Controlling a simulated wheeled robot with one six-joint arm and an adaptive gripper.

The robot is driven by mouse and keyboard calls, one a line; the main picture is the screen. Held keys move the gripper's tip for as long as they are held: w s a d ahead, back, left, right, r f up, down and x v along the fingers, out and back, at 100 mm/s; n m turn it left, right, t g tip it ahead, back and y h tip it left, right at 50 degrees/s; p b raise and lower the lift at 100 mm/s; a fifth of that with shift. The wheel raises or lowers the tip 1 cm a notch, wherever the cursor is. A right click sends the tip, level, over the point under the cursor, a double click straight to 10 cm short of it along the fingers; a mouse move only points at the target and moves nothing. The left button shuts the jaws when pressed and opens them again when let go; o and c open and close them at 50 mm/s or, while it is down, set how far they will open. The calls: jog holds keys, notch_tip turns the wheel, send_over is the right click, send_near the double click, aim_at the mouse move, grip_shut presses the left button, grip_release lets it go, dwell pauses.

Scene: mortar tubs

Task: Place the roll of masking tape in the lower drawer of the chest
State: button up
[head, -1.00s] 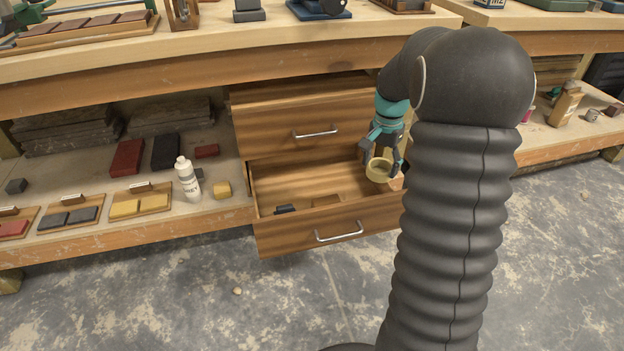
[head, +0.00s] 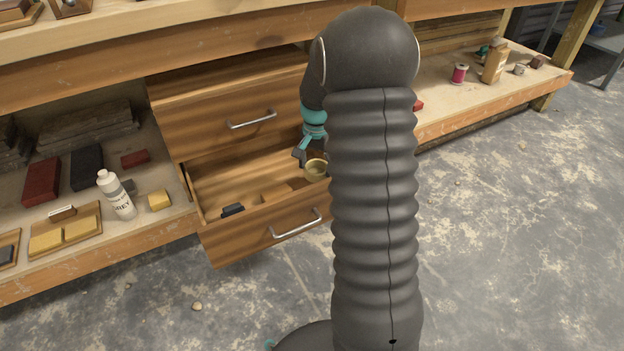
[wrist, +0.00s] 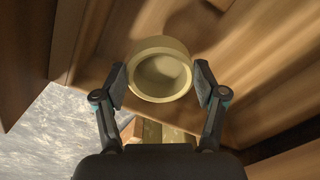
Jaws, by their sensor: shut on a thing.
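The roll of masking tape (head: 316,169) is a pale yellow ring. My gripper (head: 309,160) is shut on it and holds it at the right end of the open lower drawer (head: 262,229). In the wrist view the roll (wrist: 160,48) sits between the two fingertips of my gripper (wrist: 160,80), its opening facing the camera. I cannot tell how high it hangs over the drawer floor. The lower drawer is pulled out and the upper drawer (head: 215,130) above it is closed. My arm hides the drawer's right end.
A dark block (head: 232,210) and a wooden piece (head: 276,194) lie in the lower drawer. A white bottle (head: 118,196) and a yellow block (head: 159,200) stand on the shelf to the left. The floor in front is mostly clear.

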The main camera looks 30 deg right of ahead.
aim_at(316, 178)
jog(key=shift+f+b, duration=0.4)
jog(key=shift+f, duration=2)
jog(key=shift+f, duration=0.2)
jog(key=o, duration=1.3)
jog(key=shift+r, duration=0.1)
